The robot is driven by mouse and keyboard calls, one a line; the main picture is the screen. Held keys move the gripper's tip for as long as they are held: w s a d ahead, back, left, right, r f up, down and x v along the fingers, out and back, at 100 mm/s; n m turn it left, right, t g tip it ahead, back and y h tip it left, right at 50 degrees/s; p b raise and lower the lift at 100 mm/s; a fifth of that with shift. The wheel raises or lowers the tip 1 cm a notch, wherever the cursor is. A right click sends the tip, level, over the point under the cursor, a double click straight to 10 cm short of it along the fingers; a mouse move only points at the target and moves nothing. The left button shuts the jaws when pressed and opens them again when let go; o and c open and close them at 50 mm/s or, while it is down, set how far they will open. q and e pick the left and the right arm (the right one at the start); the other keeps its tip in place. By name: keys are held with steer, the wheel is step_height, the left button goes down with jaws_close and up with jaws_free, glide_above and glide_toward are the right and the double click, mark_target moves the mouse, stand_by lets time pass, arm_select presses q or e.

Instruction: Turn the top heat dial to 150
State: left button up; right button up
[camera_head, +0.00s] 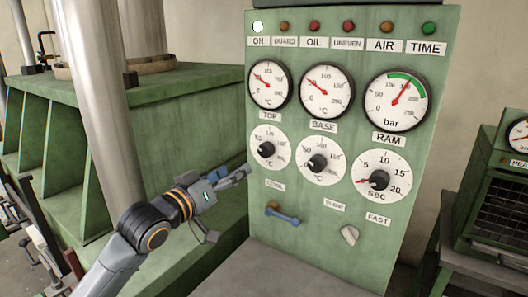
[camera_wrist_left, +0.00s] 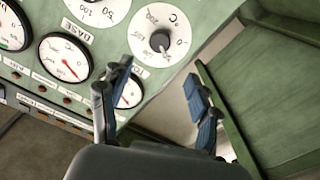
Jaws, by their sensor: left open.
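The top heat dial (camera_head: 281,158) is a white round scale with a black knob at its centre, below the gauge labelled TOP on the green panel. The knob's exact setting is too small to read. In the left wrist view the dial (camera_wrist_left: 147,20) appears rotated, its knob beyond the fingertips. My left gripper (camera_head: 234,177) is open and empty, just left of and below the dial in the head view. Its fingers (camera_wrist_left: 160,75) are spread apart in the left wrist view, not touching the knob. My right gripper is out of view.
The BASE dial (camera_head: 334,174) and seconds dial (camera_head: 392,162) sit right of the top dial. Gauges and lamps are above. A green ribbed machine (camera_head: 170,125) stands left.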

mark_target(264, 153)
arm_select(q)
steer(key=p+x, duration=0.3)
steer(key=x, duration=0.9)
steer(key=shift+w+d+f, duration=0.1)
steer(key=shift+w+d, duration=0.15)
steer(key=shift+w, duration=0.05)
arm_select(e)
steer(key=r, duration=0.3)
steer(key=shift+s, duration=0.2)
arm_select(q)
steer(key=c, duration=1.2)
